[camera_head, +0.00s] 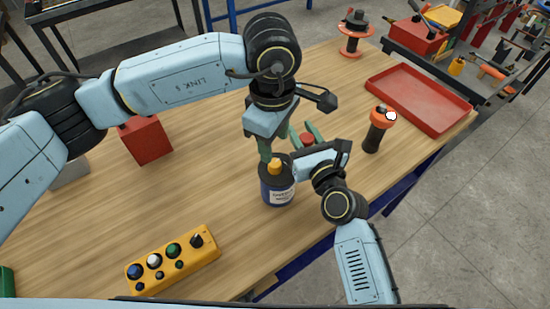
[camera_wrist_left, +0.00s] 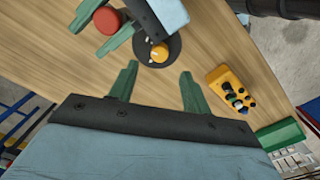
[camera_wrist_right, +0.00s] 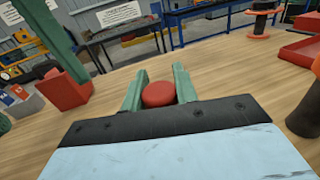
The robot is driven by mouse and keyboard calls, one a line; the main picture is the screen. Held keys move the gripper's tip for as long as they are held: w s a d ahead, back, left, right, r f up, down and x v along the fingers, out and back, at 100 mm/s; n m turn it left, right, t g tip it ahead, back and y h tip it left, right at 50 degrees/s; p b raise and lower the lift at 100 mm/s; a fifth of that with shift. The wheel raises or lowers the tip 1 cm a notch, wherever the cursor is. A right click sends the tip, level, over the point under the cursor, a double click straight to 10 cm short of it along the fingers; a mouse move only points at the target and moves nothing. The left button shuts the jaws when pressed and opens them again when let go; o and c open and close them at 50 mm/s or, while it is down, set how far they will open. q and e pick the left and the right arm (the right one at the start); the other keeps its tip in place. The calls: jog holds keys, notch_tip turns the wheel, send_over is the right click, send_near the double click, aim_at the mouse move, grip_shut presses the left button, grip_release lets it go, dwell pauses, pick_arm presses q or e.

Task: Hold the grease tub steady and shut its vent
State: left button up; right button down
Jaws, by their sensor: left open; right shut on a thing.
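A dark blue container (camera_head: 278,188) with a white label stands upright on the table, a yellow-orange cap (camera_head: 275,167) on its top. In the left wrist view the cap (camera_wrist_left: 159,53) sits on a dark round top. My left gripper (camera_wrist_left: 160,70) is open, pointing down close to the cap, with nothing between its fingers. My right gripper (camera_wrist_right: 159,72) is shut on a round red piece (camera_wrist_right: 158,94), just behind the blue container in the head view. What lies under the red piece is hidden. I cannot tell which of the two is the grease tub; the label is too small to read.
A yellow button box (camera_head: 172,260) lies near the table's front edge. A red block (camera_head: 146,140) stands left, an orange-topped black cylinder (camera_head: 377,130) right. A red tray (camera_head: 415,97) and an orange spool (camera_head: 355,38) are farther back.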

aim_at(275, 163)
pick_arm(q)
notch_tip(275, 163, down, 7)
jog(key=shift+w+d+f, duration=0.1)
jog(key=shift+w, duration=0.05)
jog(key=c, duration=1)
jog(key=shift+n, duration=0.4)
jog(key=n, duration=0.5)
jog(key=shift+n, duration=0.3)
jog(key=n, duration=0.5)
jog(key=shift+n, duration=0.3)
